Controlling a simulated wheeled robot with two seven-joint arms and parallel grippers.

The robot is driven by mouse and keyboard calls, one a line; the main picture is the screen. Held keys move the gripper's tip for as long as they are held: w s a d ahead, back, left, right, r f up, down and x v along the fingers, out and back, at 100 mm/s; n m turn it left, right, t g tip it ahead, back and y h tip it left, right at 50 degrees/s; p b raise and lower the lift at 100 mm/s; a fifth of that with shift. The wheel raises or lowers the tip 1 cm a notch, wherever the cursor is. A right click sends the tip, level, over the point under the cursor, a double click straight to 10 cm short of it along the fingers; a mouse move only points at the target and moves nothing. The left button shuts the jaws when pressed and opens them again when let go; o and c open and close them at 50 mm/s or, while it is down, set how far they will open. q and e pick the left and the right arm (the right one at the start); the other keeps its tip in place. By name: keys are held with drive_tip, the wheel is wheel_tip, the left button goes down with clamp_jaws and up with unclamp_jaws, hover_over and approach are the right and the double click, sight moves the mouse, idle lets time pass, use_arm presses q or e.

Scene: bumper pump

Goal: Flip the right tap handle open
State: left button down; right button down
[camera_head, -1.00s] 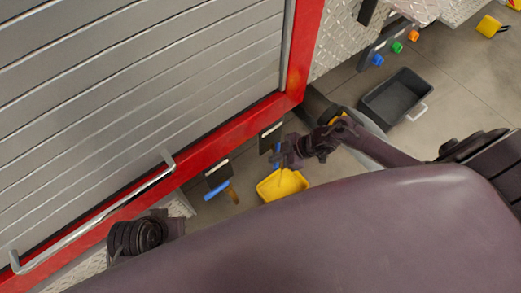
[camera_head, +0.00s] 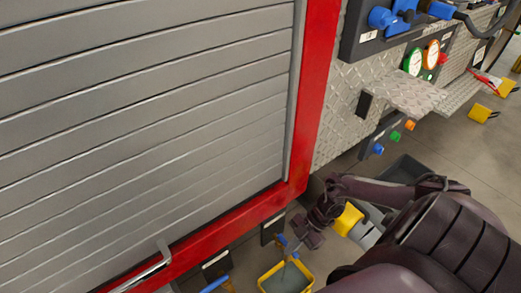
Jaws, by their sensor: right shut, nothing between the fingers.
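The right tap shows low on the truck side, under the red frame, with a small blue handle (camera_head: 283,241) partly hidden near my gripper. My right gripper (camera_head: 302,234) is shut and empty, just right of this handle; I cannot tell if they touch. A second tap's blue handle (camera_head: 214,285) shows to the left at the bottom edge. A yellow bucket (camera_head: 266,286) with a grey inside stands below the right tap. My left gripper is out of view.
A grey roller shutter (camera_head: 140,110) in a red frame (camera_head: 310,110) fills the left. A silver handle bar (camera_head: 150,274) sticks out low. A yellow block-like part (camera_head: 348,219) is beside my right arm. Blue valves and gauges (camera_head: 413,62) are upper right. A dark tray (camera_head: 402,169) is behind my arm.

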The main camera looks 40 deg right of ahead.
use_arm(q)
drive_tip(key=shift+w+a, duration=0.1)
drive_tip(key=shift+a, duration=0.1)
use_arm(e)
drive_tip(key=shift+d, duration=0.15)
idle(0.3)
